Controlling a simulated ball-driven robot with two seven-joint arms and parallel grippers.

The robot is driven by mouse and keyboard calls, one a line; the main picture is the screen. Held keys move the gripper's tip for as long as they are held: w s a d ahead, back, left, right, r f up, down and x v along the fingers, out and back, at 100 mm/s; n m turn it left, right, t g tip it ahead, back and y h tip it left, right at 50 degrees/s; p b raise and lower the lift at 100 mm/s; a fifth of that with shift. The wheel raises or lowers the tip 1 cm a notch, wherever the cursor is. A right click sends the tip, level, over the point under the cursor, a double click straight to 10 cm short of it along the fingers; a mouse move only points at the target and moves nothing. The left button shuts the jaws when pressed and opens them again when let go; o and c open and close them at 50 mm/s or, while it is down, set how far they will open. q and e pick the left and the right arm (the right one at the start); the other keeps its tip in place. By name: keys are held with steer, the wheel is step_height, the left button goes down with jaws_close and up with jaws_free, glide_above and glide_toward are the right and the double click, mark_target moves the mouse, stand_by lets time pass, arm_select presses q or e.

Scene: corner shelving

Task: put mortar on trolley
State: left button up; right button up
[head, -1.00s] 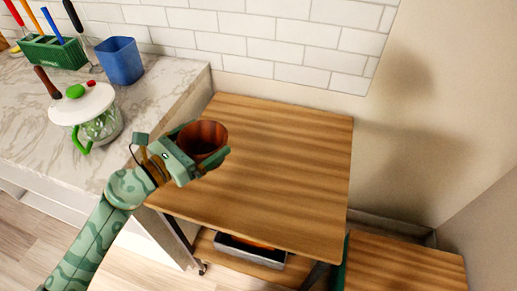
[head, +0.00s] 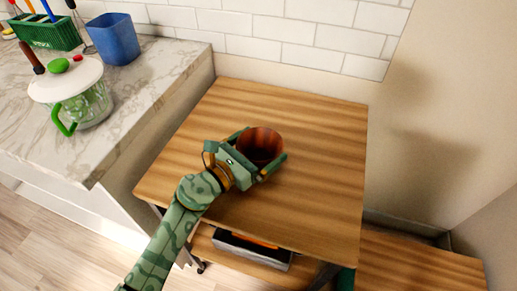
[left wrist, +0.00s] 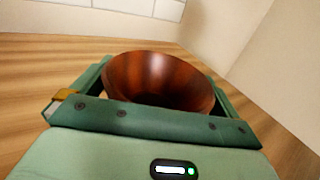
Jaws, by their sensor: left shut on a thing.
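The mortar (head: 261,144) is a reddish-brown wooden bowl. My left gripper (head: 262,158) is shut on it, with a finger on either side. In the head view it is over the middle of the trolley's wooden top (head: 310,190). I cannot tell whether the mortar touches the top or hangs just above it. In the left wrist view the mortar (left wrist: 158,80) sits upright between the green fingers, its open mouth showing. Its base is hidden by the gripper. My right gripper is not in view.
A marble counter (head: 150,95) stands at the left, with a lidded glass jar (head: 82,103), a blue cup (head: 112,39) and a green utensil holder (head: 45,33). The trolley top is otherwise bare. A grey tray (head: 253,251) is on its lower shelf. Walls close the back and right.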

arm_select(q)
steer(key=shift+s+r, duration=0.1)
steer(key=shift+r, duration=0.05)
steer(key=shift+f, duration=0.2)
steer(key=o, duration=0.8)
steer(key=shift+o, duration=0.2)
steer(key=shift+r, duration=0.1)
steer(key=shift+s+a+r, duration=0.1)
steer(key=shift+a, duration=0.1)
steer(key=v, duration=1.1)
steer(key=shift+s+a+p, duration=0.2)
steer(key=shift+s+p, duration=0.05)
steer(key=shift+p, duration=0.15)
